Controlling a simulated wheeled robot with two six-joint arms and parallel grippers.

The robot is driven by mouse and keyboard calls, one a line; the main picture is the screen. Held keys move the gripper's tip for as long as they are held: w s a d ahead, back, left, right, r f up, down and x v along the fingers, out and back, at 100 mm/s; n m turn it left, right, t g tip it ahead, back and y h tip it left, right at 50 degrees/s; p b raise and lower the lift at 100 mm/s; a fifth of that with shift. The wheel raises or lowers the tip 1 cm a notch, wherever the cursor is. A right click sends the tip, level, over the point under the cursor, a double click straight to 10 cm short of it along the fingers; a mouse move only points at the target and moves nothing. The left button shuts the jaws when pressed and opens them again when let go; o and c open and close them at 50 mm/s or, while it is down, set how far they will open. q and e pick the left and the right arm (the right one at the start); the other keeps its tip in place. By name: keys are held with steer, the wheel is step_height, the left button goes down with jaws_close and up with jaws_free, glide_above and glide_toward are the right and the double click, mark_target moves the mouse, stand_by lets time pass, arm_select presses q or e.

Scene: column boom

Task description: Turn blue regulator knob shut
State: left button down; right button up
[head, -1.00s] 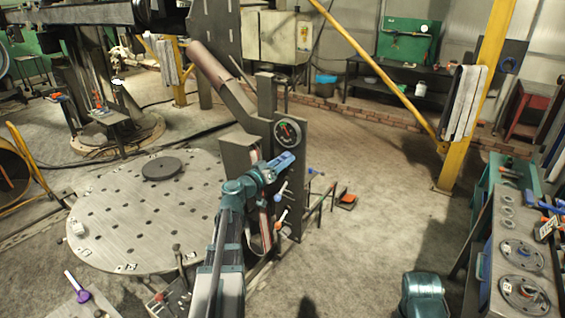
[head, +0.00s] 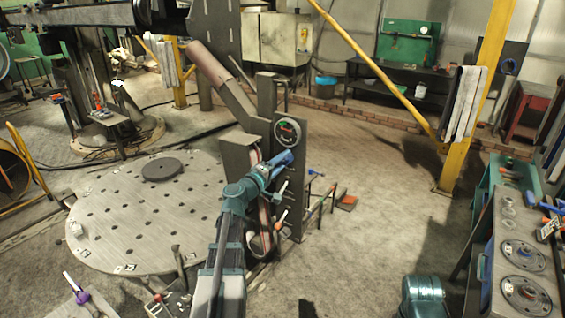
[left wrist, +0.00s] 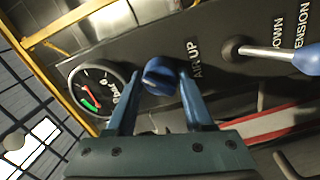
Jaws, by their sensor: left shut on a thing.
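The blue regulator knob (left wrist: 157,72) sits on a dark panel between a round gauge (left wrist: 103,90) and the lettering "AIR UP" in the left wrist view. My left gripper (left wrist: 160,78) has one blue finger on each side of the knob and is shut on it. In the head view my left gripper (head: 284,158) reaches the upright panel (head: 293,190) just below the gauge (head: 287,133), and hides the knob there. The gauge has a red needle and a green band. My right gripper is not in view.
A perforated round table (head: 120,220) lies left; open floor is right.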

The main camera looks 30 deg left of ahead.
arm_select(q)
steer(key=n, duration=0.4)
steer(key=shift+n, duration=0.4)
steer(key=n+y, duration=0.1)
steer(key=n, duration=0.4)
steer(key=shift+d+f, duration=0.1)
steer(key=shift+s, duration=0.1)
steer(key=shift+c, duration=1.5)
jaws_free()
steer(key=s, duration=1.3)
steer(key=shift+s+a+f+b, duration=0.3)
steer(key=shift+s+a+b, duration=0.05)
steer(key=shift+a, duration=0.1)
